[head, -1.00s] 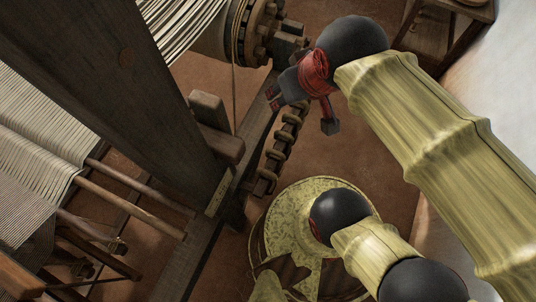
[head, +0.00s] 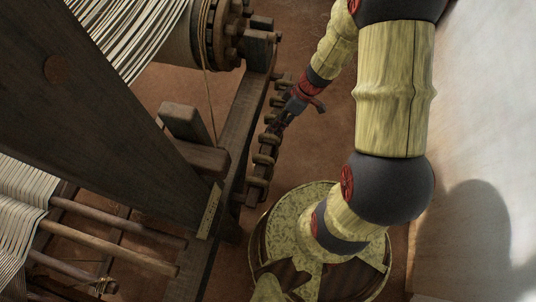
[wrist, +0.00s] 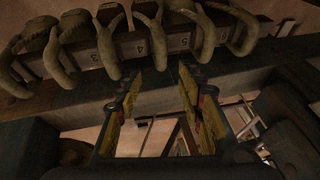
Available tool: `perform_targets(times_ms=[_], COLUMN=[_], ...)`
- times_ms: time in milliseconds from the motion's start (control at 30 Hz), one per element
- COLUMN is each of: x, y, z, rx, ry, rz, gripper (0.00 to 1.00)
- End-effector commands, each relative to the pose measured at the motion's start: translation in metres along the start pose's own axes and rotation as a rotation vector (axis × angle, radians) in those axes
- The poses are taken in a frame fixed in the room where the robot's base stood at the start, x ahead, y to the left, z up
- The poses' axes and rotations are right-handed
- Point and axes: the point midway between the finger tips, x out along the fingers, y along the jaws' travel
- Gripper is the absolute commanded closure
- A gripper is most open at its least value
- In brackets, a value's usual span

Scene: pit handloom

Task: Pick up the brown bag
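I cannot make out a brown bag in either view. In the head view, my gripper (head: 280,124) is over the dark beam at the row of curved hooks (head: 262,160). In the wrist view, my gripper (wrist: 173,84) has its two yellow-padded fingers apart, with nothing between them. The hooks (wrist: 109,48) cross the top of the wrist view, just beyond the fingertips, on a dark rail with small number labels. I cannot tell whether the fingers touch the rail.
The loom's thick post (head: 90,110) and long side beam (head: 239,120) stand left of my arm. The warp roller (head: 210,35) is at the upper left. A pale wall (head: 490,110) closes the right side. Brown floor (head: 325,150) lies open between.

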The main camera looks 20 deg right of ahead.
Motion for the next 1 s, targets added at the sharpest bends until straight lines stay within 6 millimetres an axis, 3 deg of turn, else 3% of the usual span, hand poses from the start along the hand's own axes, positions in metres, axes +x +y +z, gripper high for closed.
perform_targets(times_ms=[633, 1000], x=[0.077, 0.084], y=[-0.002, -0.002], z=[0.006, 0.006], rx=[-0.015, -0.014], ry=[0.002, 0.002], rz=[-0.006, -0.004], gripper=[0.62, 0.62])
